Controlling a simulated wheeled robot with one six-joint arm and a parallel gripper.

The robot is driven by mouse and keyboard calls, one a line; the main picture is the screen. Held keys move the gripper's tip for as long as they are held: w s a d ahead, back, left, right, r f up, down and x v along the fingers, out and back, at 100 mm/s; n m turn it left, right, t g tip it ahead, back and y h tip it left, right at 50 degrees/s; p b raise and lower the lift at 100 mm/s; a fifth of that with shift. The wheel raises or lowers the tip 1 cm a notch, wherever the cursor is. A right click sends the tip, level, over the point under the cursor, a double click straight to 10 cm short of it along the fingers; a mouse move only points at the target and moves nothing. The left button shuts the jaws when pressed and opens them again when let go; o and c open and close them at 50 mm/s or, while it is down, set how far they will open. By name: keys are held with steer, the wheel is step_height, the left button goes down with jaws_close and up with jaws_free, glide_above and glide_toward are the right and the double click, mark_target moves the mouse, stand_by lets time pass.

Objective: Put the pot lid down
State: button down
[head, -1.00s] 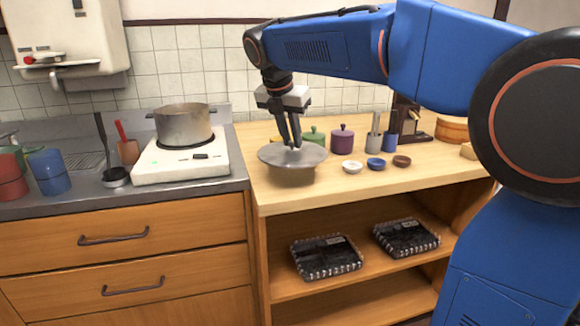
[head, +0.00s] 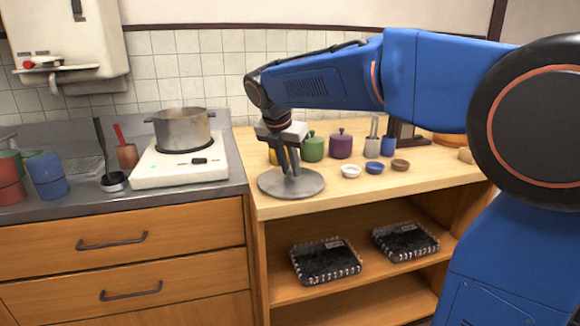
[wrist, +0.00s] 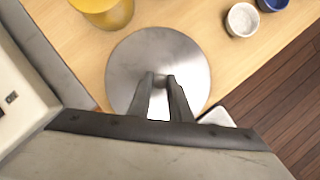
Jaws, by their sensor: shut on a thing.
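The pot lid (head: 306,186) is a round grey metal disc at the left end of the wooden counter. It looks flat on or very close to the wood; I cannot tell if it fully touches. My gripper (head: 291,172) points down over its middle and is shut on its knob. In the wrist view the lid (wrist: 190,60) lies below the fingers (wrist: 162,88), which close around the knob. The uncovered pot (head: 182,130) stands on the white stove to the left.
A yellow canister (wrist: 108,12), a green jar (head: 313,148) and a purple jar (head: 341,145) stand close behind the lid. Small white (head: 350,171), blue (head: 375,167) and brown (head: 400,165) bowls sit to its right. The counter's front edge (head: 350,198) is near.

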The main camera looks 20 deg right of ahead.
steer(key=c, duration=1.6)
jaws_free()
steer(key=shift+c, duration=0.2)
steer(key=v, duration=1.2)
steer(key=s+d+f+m+y, duration=0.1)
steer(key=s+d+f+m, duration=0.2)
steer(key=s+f+m, duration=0.5)
steer(key=s+d+f+m+t+y, duration=0.1)
steer(key=s+d+f+m, duration=0.3)
steer(key=s+f+m, duration=0.5)
steer(key=s+d+f+m+y, duration=0.1)
steer(key=s+d+f+m, duration=0.2)
steer(key=s+f+m, duration=0.6)
steer(key=s+m, duration=0.1)
steer(key=s, duration=0.2)
steer(key=shift+s+d+t, duration=0.3)
steer(key=shift+d, duration=0.1)
steer(key=shift+r, duration=0.1)
